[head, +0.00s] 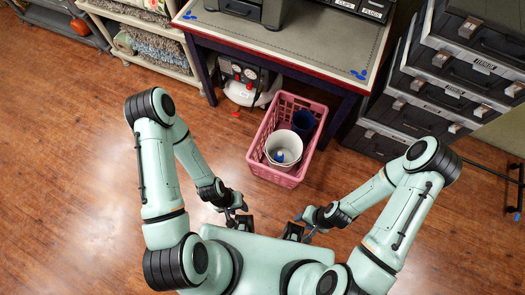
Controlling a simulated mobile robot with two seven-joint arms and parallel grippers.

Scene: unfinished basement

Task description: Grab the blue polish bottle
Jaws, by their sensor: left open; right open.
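A pink basket (253,156) stands on the wood floor in front of the table. Inside it are a white bucket (284,138) and a dark blue container (304,122) behind it. A small blue item (280,156) shows inside the white bucket; it may be the blue polish bottle, but it is too small to tell. My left gripper (241,214) is open, in front of the basket and to its left, apart from it. My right gripper (302,228) is open, in front of the basket and to its right. Neither touches the basket.
A table (290,42) with a red edge stands behind the basket. A white and red device (243,86) sits under it at left. Stacked grey cases (430,90) stand at right, and a shelf with folded textiles (155,48) at left. Floor at left is clear.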

